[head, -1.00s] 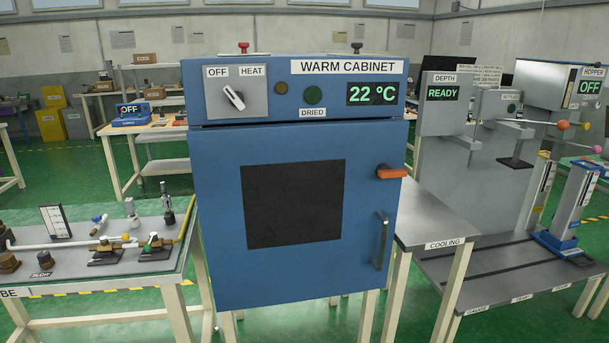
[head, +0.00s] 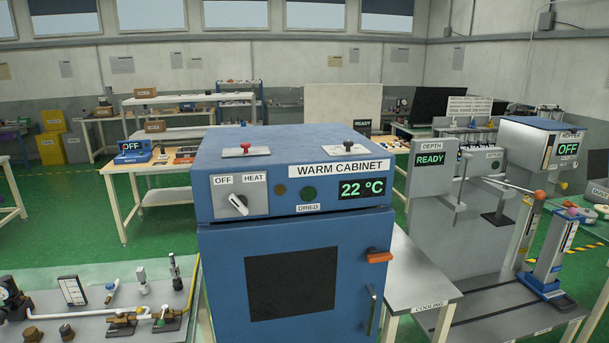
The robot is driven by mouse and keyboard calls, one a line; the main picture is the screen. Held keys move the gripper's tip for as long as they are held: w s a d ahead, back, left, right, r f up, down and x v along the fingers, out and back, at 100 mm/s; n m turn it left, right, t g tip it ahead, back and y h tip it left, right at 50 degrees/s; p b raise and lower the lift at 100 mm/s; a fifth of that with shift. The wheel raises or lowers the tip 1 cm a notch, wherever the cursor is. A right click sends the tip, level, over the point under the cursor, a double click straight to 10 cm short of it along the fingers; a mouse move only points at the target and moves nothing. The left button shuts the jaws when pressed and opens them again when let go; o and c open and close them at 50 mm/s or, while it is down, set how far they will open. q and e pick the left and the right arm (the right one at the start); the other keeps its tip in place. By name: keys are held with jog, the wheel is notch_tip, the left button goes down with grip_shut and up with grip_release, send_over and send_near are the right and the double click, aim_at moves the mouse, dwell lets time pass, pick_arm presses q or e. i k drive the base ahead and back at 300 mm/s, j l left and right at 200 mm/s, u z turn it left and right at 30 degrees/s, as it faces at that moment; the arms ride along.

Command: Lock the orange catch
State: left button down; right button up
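The orange catch (head: 379,256) is a short orange bar on the right edge of the blue warm cabinet's front. It lies about horizontal, its left end over the door's edge. The warm cabinet (head: 225,272) stands in the middle of the head view. Its door (head: 345,268) has a dark window and looks closed. The vertical door handle (head: 372,311) is below the catch. The cabinet display reads 22 °C, and the pointer of its OFF/HEAT knob (head: 238,203) is tilted up to the left. Neither of my grippers shows in the head view.
A grey cooling table (head: 412,283) stands just right of the cabinet. Further right is a grey bench with a depth display (head: 430,159) reading READY. A low bench with pipe fittings (head: 95,315) is at the left. Green floor shows between the benches.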

aim_at(373, 255)
jog(key=i+l+u, duration=0.1)
jog(key=i, duration=0.45)
jog(key=i+l+u, duration=0.1)
jog(key=i, duration=0.4)
